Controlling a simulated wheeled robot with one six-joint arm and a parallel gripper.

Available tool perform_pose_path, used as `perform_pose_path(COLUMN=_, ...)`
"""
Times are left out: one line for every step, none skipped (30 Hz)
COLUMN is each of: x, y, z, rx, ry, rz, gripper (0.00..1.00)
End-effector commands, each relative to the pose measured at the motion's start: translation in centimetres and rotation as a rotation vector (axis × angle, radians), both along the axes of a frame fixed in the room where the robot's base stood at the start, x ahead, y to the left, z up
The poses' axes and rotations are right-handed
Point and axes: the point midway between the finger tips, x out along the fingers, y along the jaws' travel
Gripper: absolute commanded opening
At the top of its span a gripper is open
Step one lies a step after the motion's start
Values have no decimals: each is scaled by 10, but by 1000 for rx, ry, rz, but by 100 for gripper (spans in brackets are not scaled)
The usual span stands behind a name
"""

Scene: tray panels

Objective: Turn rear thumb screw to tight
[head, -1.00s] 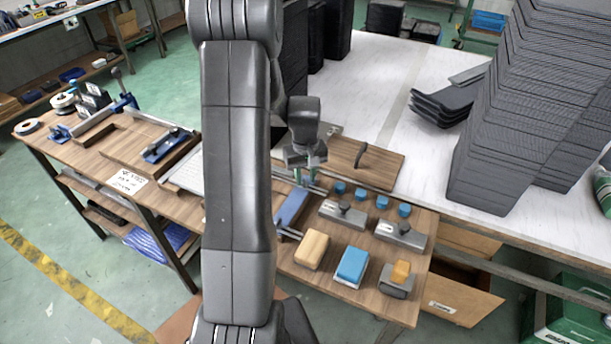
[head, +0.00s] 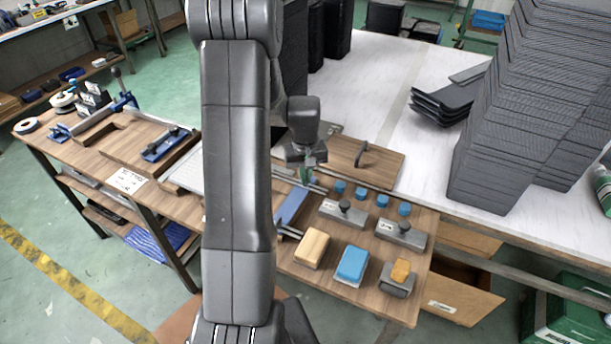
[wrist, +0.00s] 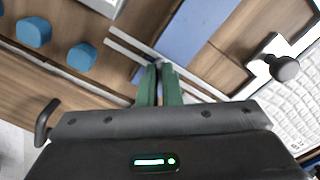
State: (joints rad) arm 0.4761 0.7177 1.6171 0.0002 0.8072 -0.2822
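My gripper (wrist: 159,70) has green fingers that point down at the junction of a blue bar (wrist: 194,30) and two thin grey rails (wrist: 128,52). The fingers are close together with a narrow gap. Whether they hold anything is unclear. In the head view my gripper (head: 306,174) is above the rails, behind the blue bar (head: 291,207). I cannot clearly make out the rear thumb screw; the fingertips may hide it. A dark round knob (wrist: 285,68) on a pale bracket is at the right of the wrist view, apart from the fingers.
Several blue caps (head: 382,201) stand right of my gripper. Two grey blocks with black knobs (head: 400,234), a wooden block (head: 312,249) and a blue-topped block (head: 352,267) are nearer. A wooden board with a dark handle (head: 362,156) lies behind. Tall dark tray stacks (head: 520,120) stand right.

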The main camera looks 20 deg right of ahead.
Motion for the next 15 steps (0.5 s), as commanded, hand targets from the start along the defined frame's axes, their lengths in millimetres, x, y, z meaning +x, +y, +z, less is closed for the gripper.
perform_pose_path(x=1, y=0, z=0, rx=-1, ry=-2, rz=-28, gripper=0)
perform_pose_path(x=1, y=0, z=0, rx=-1, ry=-2, rz=-49, gripper=0)
perform_pose_path(x=1, y=0, z=0, rx=-2, ry=-3, rz=-78, gripper=0)
perform_pose_path(x=1, y=0, z=0, rx=-2, ry=-3, rz=-101, gripper=0)
perform_pose_path(x=1, y=0, z=0, rx=-2, ry=-3, rz=-125, gripper=0)
perform_pose_path(x=1, y=0, z=0, rx=-2, ry=-3, rz=-158, gripper=0)
perform_pose_path(x=1, y=0, z=0, rx=-2, ry=-3, rz=-184, gripper=0)
perform_pose_path(x=1, y=0, z=0, rx=-1, ry=-2, rz=-211, gripper=0)
perform_pose_path(x=1, y=0, z=0, rx=-1, ry=-2, rz=-245, gripper=0)
perform_pose_path(x=1, y=0, z=0, rx=-1, ry=-2, rz=-271, gripper=0)
perform_pose_path(x=1, y=0, z=0, rx=-1, ry=-2, rz=-297, gripper=0)
perform_pose_path(x=1, y=-1, z=0, rx=-1, ry=-2, rz=-331, gripper=0)
perform_pose_path(x=1, y=-1, z=0, rx=-2, ry=-3, rz=-355, gripper=0)
perform_pose_path(x=1, y=-1, z=0, rx=-2, ry=-3, rz=-379, gripper=0)
perform_pose_path(x=1, y=-1, z=0, rx=-2, ry=-3, rz=-410, gripper=0)
